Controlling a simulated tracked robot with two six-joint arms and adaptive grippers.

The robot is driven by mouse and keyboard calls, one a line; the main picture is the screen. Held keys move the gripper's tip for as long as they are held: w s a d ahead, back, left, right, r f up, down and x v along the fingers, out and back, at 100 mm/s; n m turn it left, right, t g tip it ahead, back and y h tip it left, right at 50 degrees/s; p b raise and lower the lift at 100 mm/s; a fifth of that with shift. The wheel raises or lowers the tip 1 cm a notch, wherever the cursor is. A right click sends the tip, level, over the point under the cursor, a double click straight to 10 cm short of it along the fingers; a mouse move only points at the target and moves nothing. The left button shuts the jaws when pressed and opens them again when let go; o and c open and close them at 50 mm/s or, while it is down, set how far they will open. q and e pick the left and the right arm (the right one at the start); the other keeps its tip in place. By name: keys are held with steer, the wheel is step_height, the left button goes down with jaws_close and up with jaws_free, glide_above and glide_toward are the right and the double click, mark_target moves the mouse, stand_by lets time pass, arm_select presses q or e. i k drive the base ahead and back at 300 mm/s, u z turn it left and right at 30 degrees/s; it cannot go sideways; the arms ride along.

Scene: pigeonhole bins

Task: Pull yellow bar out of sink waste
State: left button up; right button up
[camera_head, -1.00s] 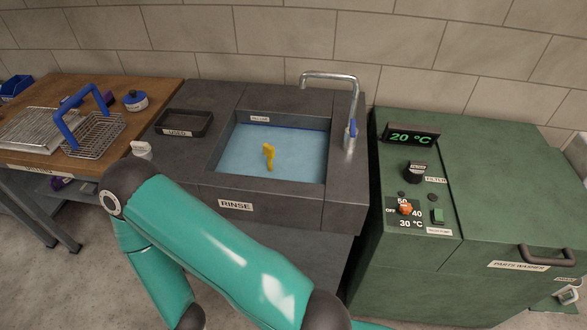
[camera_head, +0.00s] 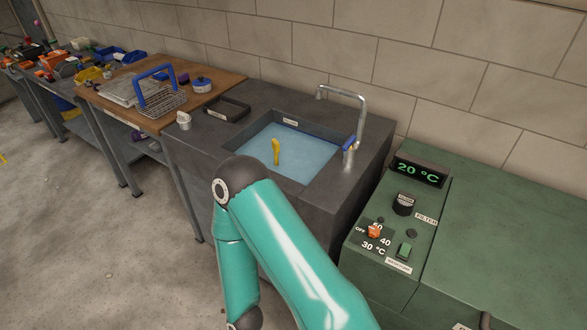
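The yellow bar (camera_head: 276,151) stands upright, slightly tilted, out of the blue water in the sink (camera_head: 318,199). Its lower end and the sink waste are hidden by the water or too small to make out. One of my teal arms crosses the foreground in front of the sink. Its gripper is out of the picture, and no other gripper shows.
A tap (camera_head: 358,118) with a blue lever stands at the sink's right. A black tray (camera_head: 228,109) and a small white cup (camera_head: 184,121) are at its left. A green parts washer (camera_head: 470,235) stands at the right. A wire basket (camera_head: 163,100) sits on the wooden bench (camera_head: 110,99). Open floor lies at the left.

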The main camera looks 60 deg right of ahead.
mark_target(215, 126)
steer(key=z, duration=1.05)
steer(key=i, duration=0.45)
steer(key=z, duration=0.1)
